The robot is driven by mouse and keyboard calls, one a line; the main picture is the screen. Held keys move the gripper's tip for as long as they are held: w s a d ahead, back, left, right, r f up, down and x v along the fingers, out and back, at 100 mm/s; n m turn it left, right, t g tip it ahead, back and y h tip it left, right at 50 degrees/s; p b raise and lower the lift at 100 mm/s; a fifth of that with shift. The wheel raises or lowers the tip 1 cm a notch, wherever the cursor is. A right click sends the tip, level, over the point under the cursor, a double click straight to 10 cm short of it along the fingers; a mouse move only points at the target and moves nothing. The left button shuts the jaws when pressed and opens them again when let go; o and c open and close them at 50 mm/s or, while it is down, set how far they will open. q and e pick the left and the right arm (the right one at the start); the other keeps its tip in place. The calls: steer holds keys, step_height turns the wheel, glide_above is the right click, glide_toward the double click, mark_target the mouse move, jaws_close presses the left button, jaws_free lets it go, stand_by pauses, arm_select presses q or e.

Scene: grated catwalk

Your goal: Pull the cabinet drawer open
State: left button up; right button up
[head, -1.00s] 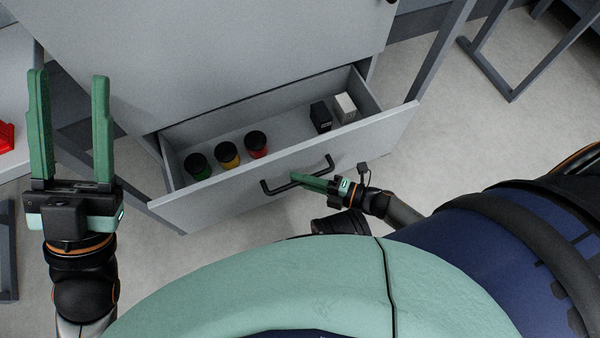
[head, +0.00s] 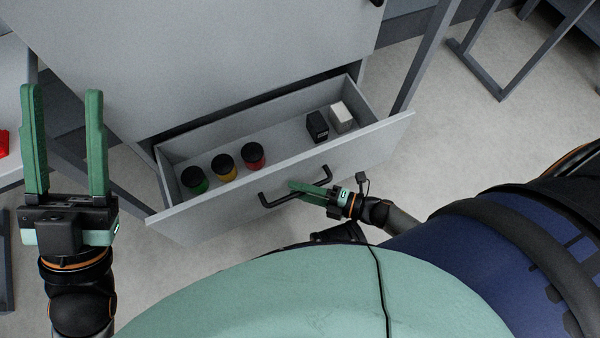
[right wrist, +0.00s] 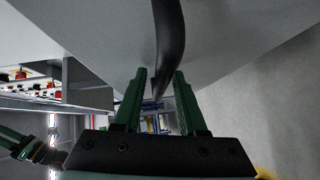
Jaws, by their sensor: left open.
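The grey cabinet (head: 190,60) has its lower drawer (head: 240,205) pulled out, with the inside exposed. A black bar handle (head: 275,200) is on the drawer front. My right gripper (head: 300,188) is at the handle's middle, its green fingers close together around the bar. In the right wrist view, the handle (right wrist: 168,40) runs down between the two fingertips (right wrist: 160,82); the exact contact is partly hidden. My left gripper (head: 63,95) is open and empty, raised left of the drawer with its fingers pointing up the picture.
Inside the drawer are green (head: 194,180), yellow (head: 224,168) and red (head: 252,156) black-lidded jars, a black box (head: 317,126) and a white box (head: 341,117). A grey frame leg (head: 425,55) stands right of the cabinet.

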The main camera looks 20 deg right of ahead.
steer(key=shift+o, duration=0.2)
steer(key=p+v, duration=0.2)
steer(key=v, duration=1)
steer(key=shift+d, duration=0.2)
steer(key=shift+s, duration=0.15)
